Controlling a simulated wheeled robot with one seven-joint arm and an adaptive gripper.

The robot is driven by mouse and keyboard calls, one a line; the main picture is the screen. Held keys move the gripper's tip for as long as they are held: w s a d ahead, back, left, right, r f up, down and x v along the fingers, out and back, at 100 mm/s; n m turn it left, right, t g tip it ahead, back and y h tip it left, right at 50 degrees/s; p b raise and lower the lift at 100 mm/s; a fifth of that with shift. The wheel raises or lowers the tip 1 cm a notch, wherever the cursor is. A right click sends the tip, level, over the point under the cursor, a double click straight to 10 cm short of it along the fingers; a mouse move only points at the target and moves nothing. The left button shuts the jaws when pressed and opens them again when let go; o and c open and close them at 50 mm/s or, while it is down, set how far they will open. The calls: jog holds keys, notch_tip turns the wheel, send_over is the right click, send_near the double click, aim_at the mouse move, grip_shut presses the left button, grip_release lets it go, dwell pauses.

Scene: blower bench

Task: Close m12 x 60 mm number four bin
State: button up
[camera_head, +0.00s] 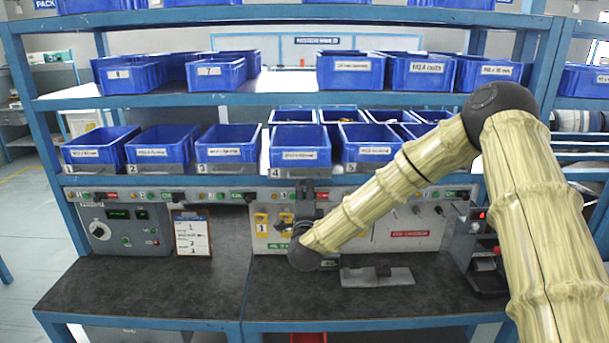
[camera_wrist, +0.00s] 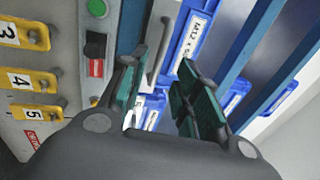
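The number four bin (camera_head: 298,156) is a blue open-topped bin in the middle of the lower shelf row, with a grey front strip marked 4. Its front seems to stand slightly forward of its neighbours. In the wrist view a blue bin front (camera_wrist: 188,42) with an M12 label shows, with a grey handle-like bar (camera_wrist: 159,48) beside it. My gripper (camera_wrist: 160,72) is open, with green pads apart. The bar lies in the gap between the fingers as seen, but I cannot tell whether they touch it. In the head view my gripper (camera_head: 306,190) is just below bin four, partly hidden by my wrist.
Numbered blue bins stand left, such as bin three (camera_head: 228,148), and more stand right. Below the shelf are a control panel (camera_head: 125,226) and yellow numbered switches (camera_wrist: 32,82). A grey fixture (camera_head: 377,278) lies on the dark bench (camera_head: 150,285), whose left part is clear.

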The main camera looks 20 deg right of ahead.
aim_at(304, 178)
jog(key=shift+p+x, duration=1.15)
jog(key=shift+x, duration=2.35)
grip_shut()
